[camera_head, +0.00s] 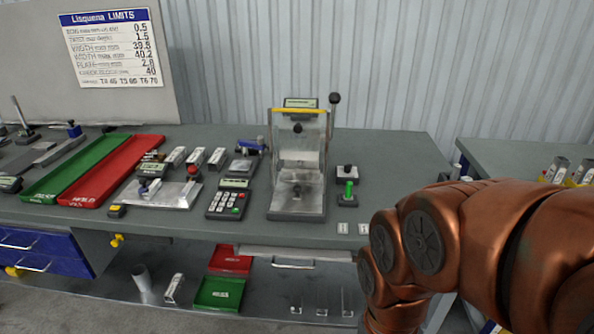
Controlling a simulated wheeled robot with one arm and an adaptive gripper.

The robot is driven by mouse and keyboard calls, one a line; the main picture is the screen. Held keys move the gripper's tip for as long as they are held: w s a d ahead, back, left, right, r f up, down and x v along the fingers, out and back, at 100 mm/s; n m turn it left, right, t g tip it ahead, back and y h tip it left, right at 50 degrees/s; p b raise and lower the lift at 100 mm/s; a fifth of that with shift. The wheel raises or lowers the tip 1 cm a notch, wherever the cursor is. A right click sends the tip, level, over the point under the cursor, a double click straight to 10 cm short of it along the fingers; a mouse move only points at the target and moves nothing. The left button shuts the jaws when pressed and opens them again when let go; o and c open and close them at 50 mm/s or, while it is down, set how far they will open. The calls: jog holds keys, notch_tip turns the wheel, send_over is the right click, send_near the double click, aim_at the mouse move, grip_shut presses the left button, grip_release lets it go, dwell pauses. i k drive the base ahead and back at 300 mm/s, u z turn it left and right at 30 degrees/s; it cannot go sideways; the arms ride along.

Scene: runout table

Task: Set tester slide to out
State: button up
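The tester (299,204) stands on the grey workbench right of the middle. It has a clear front guard, a yellow bar (299,111) across the top, a small display on top and a black-knobbed lever (334,99) upright at its right side. A small dark knob (296,190) shows low behind the guard; I cannot tell whether it belongs to the slide, nor where the slide stands. My copper arm comes in from the right and bends down past the bench's front edge. My gripper is below the picture and does not show.
Left are a keypad unit (229,200), a steel plate fixture (158,194), a red tray (112,174) and a green tray (60,172). Bare bench (395,160) lies right of the tester. A second bench (510,153) stands farther right.

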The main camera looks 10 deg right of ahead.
aim_at(298, 176)
jog(key=k, duration=0.65)
jog(key=u, duration=0.5)
jog(key=i, duration=0.55)
jog(key=u, duration=0.5)
jog(key=i, duration=0.9)
jog(key=z, duration=0.35)
